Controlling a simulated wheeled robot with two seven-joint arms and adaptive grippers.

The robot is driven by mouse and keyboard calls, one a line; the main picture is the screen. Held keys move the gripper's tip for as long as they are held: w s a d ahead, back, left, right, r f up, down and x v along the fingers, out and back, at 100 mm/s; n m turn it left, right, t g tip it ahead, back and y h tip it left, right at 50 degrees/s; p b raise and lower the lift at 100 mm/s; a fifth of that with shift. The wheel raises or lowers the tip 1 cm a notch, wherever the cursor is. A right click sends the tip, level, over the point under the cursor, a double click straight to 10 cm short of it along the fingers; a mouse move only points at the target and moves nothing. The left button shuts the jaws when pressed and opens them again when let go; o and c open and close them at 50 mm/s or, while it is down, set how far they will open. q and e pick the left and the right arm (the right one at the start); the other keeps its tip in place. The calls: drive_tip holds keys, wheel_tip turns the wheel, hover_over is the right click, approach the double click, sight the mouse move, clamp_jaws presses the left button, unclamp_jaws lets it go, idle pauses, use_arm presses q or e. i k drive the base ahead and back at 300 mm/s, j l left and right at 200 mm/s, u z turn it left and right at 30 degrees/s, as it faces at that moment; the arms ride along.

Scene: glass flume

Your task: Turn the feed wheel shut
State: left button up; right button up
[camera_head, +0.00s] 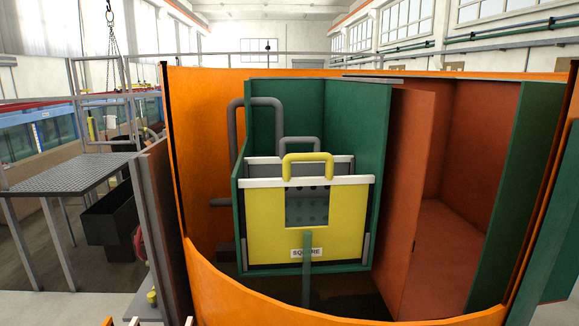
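I cannot make out the feed wheel clearly. Neither of my grippers can be made out in the head view.
An orange curved tank (215,285) fills the middle. Inside, a yellow gate plate (265,228) labelled "SQUARE" stands in a green channel (360,130). A grey pipe (262,103) bends behind it. A grating platform (75,175) and black bin (110,215) stand left.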

sight(139, 238)
drive_tip(key=k+j, duration=0.2)
drive_tip(key=j, duration=0.15)
drive_tip(key=k+j+z, duration=0.1)
drive_tip(key=j, duration=0.25)
drive_tip(key=k+j, duration=0.25)
drive_tip(key=j+z, duration=0.4)
drive_tip(key=j, duration=2.25)
drive_tip(key=k+j, duration=0.25)
drive_tip(key=k+u, duration=0.1)
drive_tip(key=u, duration=0.3)
drive_tip(key=k+u, duration=0.1)
drive_tip(key=u, duration=0.3)
drive_tip(key=j+u, duration=0.1)
drive_tip(key=u, duration=0.3)
drive_tip(key=i+l, duration=0.1)
drive_tip(key=i, duration=0.45)
drive_tip(key=i+l+u, duration=0.15)
drive_tip(key=i, duration=0.35)
drive_tip(key=i+l, duration=0.1)
drive_tip(key=i, duration=2.55)
drive_tip(key=l+z, duration=0.05)
